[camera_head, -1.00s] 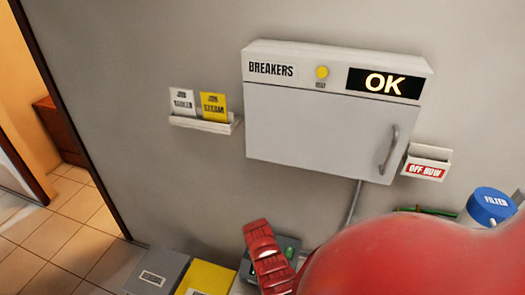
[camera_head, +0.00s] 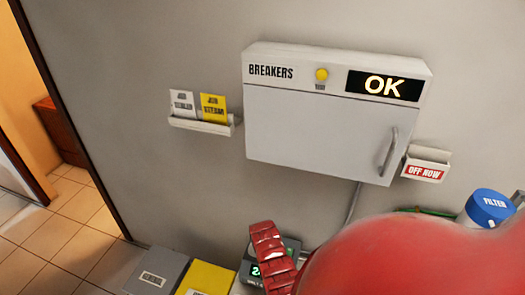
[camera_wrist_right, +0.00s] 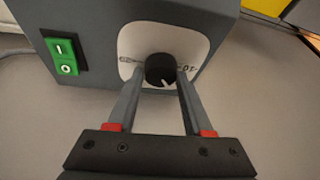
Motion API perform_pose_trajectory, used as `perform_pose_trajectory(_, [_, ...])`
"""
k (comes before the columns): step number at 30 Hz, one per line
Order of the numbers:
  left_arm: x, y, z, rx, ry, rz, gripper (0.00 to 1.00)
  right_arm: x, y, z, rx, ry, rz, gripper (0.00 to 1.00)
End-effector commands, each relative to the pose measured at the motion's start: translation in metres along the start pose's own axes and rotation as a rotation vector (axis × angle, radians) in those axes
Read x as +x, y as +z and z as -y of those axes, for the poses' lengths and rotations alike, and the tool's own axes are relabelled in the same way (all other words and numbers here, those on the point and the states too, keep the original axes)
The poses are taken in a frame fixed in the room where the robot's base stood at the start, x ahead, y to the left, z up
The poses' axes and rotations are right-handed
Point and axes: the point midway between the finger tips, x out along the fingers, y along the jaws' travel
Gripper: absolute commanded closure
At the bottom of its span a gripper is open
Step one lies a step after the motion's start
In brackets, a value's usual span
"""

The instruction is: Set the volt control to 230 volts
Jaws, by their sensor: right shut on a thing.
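The volt control appears as a black round knob (camera_wrist_right: 160,69) with a white pointer line, on a white plate (camera_wrist_right: 193,45) on the front of a dark grey box (camera_wrist_right: 110,17) in the right wrist view. The pointer line points down and slightly right. Printed marks flank the knob but are too small to read surely. My right gripper (camera_wrist_right: 160,82) has its fingers closed on the knob's two sides. In the head view, the grey unit (camera_head: 291,243) is mostly hidden by my red arm; a lit display (camera_head: 256,270) shows a "2", with the rest covered. My left gripper is not in view.
A green rocker switch (camera_wrist_right: 65,57) sits left of the knob. The breaker cabinet (camera_head: 315,125) on the wall is closed and reads OK. A grey box (camera_head: 155,272) and a yellow box (camera_head: 207,278) stand left of the unit. A blue-topped filter (camera_head: 490,206) is at right.

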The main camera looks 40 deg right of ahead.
Motion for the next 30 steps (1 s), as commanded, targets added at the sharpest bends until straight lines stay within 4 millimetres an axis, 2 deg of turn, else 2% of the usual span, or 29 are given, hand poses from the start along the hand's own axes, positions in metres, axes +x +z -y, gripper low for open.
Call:
perform_pose_trajectory(8, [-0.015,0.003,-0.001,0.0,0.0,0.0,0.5,0.004,-0.001,-0.001,-0.23,-0.1,0.01,1.0])
perform_pose_trajectory(21, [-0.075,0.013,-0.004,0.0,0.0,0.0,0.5,0.008,0.0,-0.002,-0.589,-0.247,0.037,1.0])
perform_pose_trajectory(30, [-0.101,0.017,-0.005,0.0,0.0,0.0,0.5,0.004,-0.003,-0.002,-0.74,-0.308,0.044,1.0])
